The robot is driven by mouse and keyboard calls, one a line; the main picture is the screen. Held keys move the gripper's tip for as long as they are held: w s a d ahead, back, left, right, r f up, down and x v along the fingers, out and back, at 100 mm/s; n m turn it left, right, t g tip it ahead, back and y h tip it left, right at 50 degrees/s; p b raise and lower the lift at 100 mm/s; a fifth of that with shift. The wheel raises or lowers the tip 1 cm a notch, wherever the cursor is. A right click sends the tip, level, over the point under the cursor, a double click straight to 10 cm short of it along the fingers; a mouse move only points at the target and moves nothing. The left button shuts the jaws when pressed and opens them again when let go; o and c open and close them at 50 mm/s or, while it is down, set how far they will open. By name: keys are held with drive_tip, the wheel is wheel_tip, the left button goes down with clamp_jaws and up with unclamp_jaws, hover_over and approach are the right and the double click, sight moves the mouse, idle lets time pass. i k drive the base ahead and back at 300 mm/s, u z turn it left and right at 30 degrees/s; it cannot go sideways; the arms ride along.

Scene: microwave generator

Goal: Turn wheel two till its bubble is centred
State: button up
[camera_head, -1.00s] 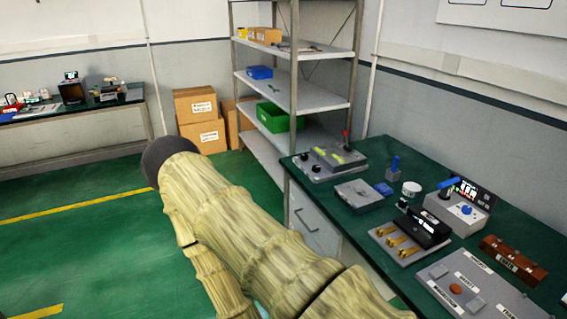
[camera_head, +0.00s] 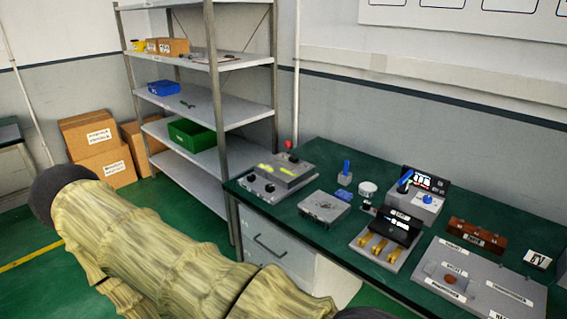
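I cannot read which knob is wheel two, nor where either bubble sits. My bamboo-patterned arm crosses the lower left, in front of the bench and apart from the device. My gripper does not show.
Right of the device are a grey box (camera_head: 323,207), a blue-handled switch (camera_head: 345,174), a block with brass contacts (camera_head: 380,248), a meter unit (camera_head: 418,203) and a large grey plate (camera_head: 482,290). A metal shelf (camera_head: 205,105) stands behind left, beside cardboard boxes (camera_head: 95,145).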

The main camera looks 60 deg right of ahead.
sight(269, 188)
drive_tip(key=z, duration=0.65)
drive_tip(key=i, duration=0.7)
drive_tip(key=z, duration=0.65)
